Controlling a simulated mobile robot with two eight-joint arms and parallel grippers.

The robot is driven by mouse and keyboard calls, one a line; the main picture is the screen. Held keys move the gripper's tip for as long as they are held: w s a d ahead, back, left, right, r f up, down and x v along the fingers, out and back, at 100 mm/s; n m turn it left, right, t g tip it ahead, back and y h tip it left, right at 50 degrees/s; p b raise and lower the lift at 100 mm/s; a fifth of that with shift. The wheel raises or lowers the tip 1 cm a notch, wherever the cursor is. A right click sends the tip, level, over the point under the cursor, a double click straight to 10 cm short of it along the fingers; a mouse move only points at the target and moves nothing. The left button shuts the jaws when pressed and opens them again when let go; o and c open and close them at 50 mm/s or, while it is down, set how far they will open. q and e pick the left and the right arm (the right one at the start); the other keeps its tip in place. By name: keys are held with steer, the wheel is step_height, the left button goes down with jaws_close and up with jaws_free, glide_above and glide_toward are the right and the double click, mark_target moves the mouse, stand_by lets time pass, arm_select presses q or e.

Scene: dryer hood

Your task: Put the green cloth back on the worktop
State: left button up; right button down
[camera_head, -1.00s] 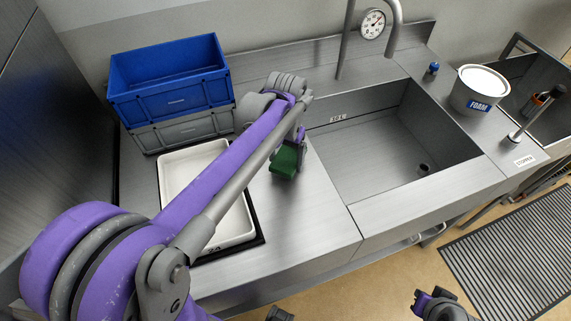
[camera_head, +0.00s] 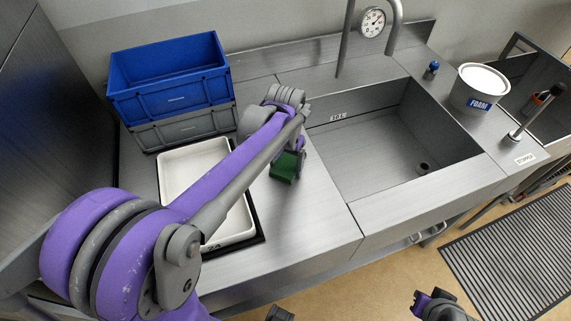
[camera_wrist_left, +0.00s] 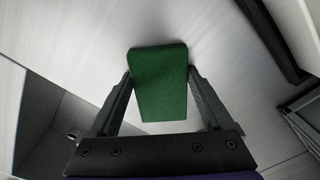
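The green cloth (camera_head: 285,168) is a small block-like folded piece at the end of my left arm, over the worktop (camera_head: 310,230) left of the sink. In the left wrist view the cloth (camera_wrist_left: 160,84) sits between the two fingers of my left gripper (camera_wrist_left: 160,78), which touch its sides. The gripper is shut on it. I cannot tell whether the cloth's underside touches the worktop. In the head view my left wrist partly hides the gripper. Part of my right arm (camera_head: 440,305) shows at the bottom right; its fingers are not clear.
A white tray (camera_head: 183,160) on a dark mat lies left of the cloth, partly behind my left arm. A blue crate (camera_head: 170,90) stands on a grey crate (camera_head: 185,128) behind it. The sink basin (camera_head: 390,150) is at right, with a foam tub (camera_head: 477,92) beyond.

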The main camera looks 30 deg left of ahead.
mark_target(286, 166)
arm_select(q)
step_height(286, 166, up, 12)
steer(key=p, duration=0.1)
steer(key=shift+r+p, duration=0.15)
steer(key=shift+p, duration=0.25)
arm_select(e)
steer(key=shift+w+r, duration=0.25)
steer(key=shift+r, duration=0.25)
steer(key=shift+w+r, duration=0.25)
steer(key=shift+r, duration=0.25)
stand_by(0.3)
